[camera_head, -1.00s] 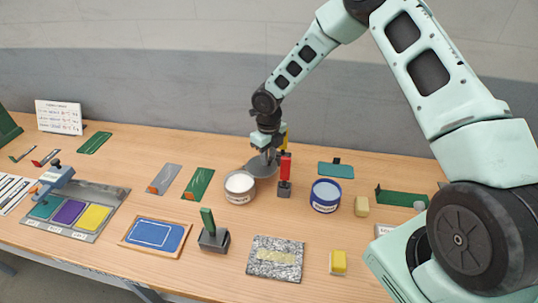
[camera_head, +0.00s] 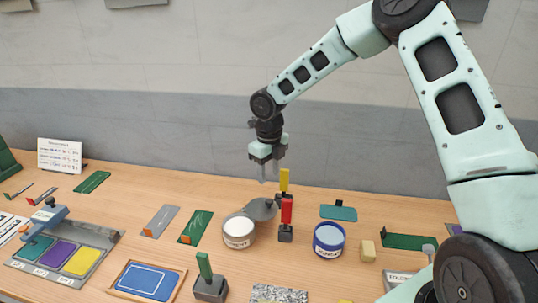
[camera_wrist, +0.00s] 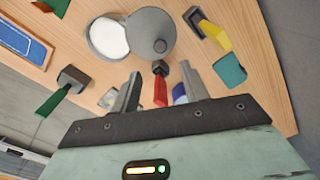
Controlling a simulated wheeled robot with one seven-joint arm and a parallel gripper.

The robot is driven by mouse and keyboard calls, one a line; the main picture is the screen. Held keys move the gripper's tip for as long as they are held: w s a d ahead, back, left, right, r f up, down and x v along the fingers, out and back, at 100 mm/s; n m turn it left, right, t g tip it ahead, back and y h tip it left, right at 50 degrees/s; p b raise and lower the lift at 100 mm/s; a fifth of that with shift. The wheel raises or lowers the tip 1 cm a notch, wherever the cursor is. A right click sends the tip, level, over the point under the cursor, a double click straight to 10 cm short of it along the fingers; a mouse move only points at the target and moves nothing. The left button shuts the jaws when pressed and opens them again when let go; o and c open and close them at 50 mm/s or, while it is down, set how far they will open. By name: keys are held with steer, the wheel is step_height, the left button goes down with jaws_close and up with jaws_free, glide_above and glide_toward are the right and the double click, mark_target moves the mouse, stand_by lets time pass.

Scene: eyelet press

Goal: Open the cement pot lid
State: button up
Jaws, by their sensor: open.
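The white labelled pot (camera_head: 239,232) stands on the table with its top uncovered and a pale surface showing inside. A round grey lid (camera_head: 262,208) with a knob is beside it, at the pot's back right edge. The wrist view shows the lid (camera_wrist: 150,24) next to the open mouth of the pot (camera_wrist: 108,38); whether it rests on the rim or the table I cannot tell. My gripper (camera_head: 270,172) is open and empty, raised above and behind the lid, apart from it. I cannot read the pot label clearly.
A red-handled tool (camera_head: 286,210) and a yellow-handled tool (camera_head: 284,181) stand close right of the lid. A blue pot (camera_head: 329,240) is further right. A green-handled stamp (camera_head: 205,265) stands in front. Green and grey plates lie left. Air around my gripper is clear.

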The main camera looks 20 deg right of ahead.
step_height(320, 180, up, 7)
steer(key=b, duration=0.1)
steer(key=shift+r, duration=0.2)
stand_by(0.4)
steer(key=s+a+f+m+b, duration=0.2)
steer(key=s+a+m+b, duration=0.2)
steer(key=s+a+m, duration=1.1)
steer(key=s+d+f+m+b, duration=0.1)
steer(key=s+f+m+b, duration=0.1)
steer(key=s+m, duration=1.5)
steer(key=s+b, duration=0.1)
steer(key=s, duration=0.2)
steer(key=shift+f+m+y, duration=0.3)
steer(key=shift+m, duration=0.1)
steer(key=shift+w+d, duration=0.1)
